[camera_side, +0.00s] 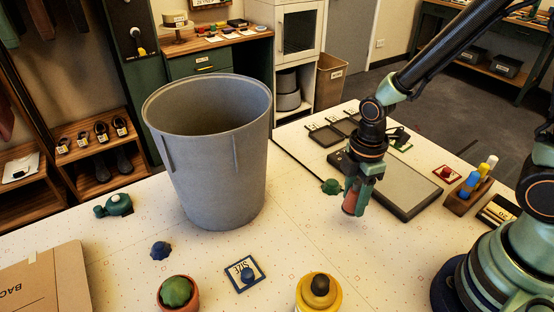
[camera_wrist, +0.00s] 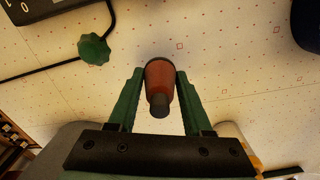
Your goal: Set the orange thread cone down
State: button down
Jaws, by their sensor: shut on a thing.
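The orange thread cone (camera_side: 349,204) is between the fingers of my gripper (camera_side: 357,190), which points down over the white dotted table (camera_side: 300,215) to the right of the grey bin. In the wrist view the cone (camera_wrist: 160,79) sits between both green fingertips of the gripper (camera_wrist: 157,76). Its dark, narrower end faces the camera. The fingers hide part of the cone in the side view. Its lower end is close to the table, but I cannot tell whether it touches.
A tall grey bin (camera_side: 215,175) stands to the left. A small green knob-like piece (camera_side: 331,186) lies just behind the cone, and a dark grey slab (camera_side: 400,187) lies to the right. A wooden rack (camera_side: 468,195) stands farther right. The table in front of the cone is clear.

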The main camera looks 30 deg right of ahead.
aim_at(358, 181)
jog(key=shift+f, duration=1.95)
jog(key=shift+f, duration=0.2)
jog(key=shift+c, duration=1.6)
grip_release()
notch_tip(358, 181, up, 12)
jog(key=shift+w+r, duration=0.1)
notch_tip(358, 181, up, 7)
jog(key=d+m+t, duration=0.2)
jog(key=m, duration=0.5)
jog(key=shift+w+d+f+t, duration=0.2)
jog(key=shift+w+d+t, duration=0.05)
jog(key=shift+d+t, duration=0.15)
jog(key=shift+o, duration=0.4)
notch_tip(358, 181, up, 6)
jog(key=s+d+m+t, duration=0.1)
jog(key=d+m+t, duration=0.1)
jog(key=m, duration=0.5)
jog(key=shift+d+f+m+t, duration=0.2)
jog(key=shift+d+m+t, duration=0.1)
jog(key=shift+m+t, duration=0.1)
